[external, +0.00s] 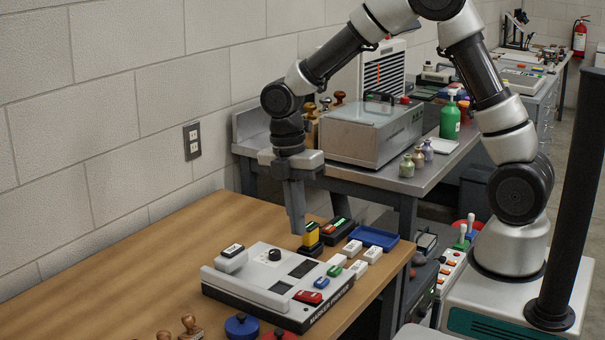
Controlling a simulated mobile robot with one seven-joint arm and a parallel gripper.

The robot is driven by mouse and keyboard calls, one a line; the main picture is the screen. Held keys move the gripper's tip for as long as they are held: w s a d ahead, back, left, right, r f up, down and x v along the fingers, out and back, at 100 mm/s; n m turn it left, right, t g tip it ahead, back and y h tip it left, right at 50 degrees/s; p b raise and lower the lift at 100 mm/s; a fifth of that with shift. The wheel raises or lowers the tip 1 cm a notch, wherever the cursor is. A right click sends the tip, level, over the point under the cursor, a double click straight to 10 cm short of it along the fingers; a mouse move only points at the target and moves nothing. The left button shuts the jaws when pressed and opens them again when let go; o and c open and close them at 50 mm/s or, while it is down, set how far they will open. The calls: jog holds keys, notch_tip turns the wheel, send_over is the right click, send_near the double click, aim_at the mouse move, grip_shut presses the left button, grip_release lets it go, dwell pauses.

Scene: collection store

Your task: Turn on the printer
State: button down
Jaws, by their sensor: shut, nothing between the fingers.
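The printer (249,290) is a low white-and-grey box on the wooden table, with "MARKER PRINTER" written along its front edge. Its top carries a black knob (274,254), dark panels, and a red button (308,297), a blue button (321,283) and a green button (335,270) along the right side. A white block with a dark label (232,257) sits at its left rear. My gripper (298,230) points down, shut and empty, behind the printer's far right part and close beside a yellow-and-black stamp (312,238). I cannot tell whether it touches the stamp.
A black stamp (338,231), a blue tray (374,237) and several small white blocks (352,248) crowd the table right of the printer. Wooden-handled stamps (190,327) and a round blue pad (241,327) lie in front. The table's left part (110,270) is clear.

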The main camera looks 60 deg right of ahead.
aim_at(315, 295)
dwell(0.3)
jog(key=s+b, duration=0.1)
jog(key=b, duration=0.5)
jog(key=shift+s+r+g, duration=0.1)
jog(key=shift+r+g, duration=0.1)
jog(key=shift+g, duration=0.2)
jog(key=shift+f, duration=0.15)
jog(key=s+f+b, duration=0.1)
jog(key=f, duration=0.3)
jog(key=f+b, duration=0.1)
jog(key=f, duration=0.4)
jog(key=s+f+b, duration=0.1)
jog(key=f, duration=0.3)
jog(key=shift+s+f, duration=0.3)
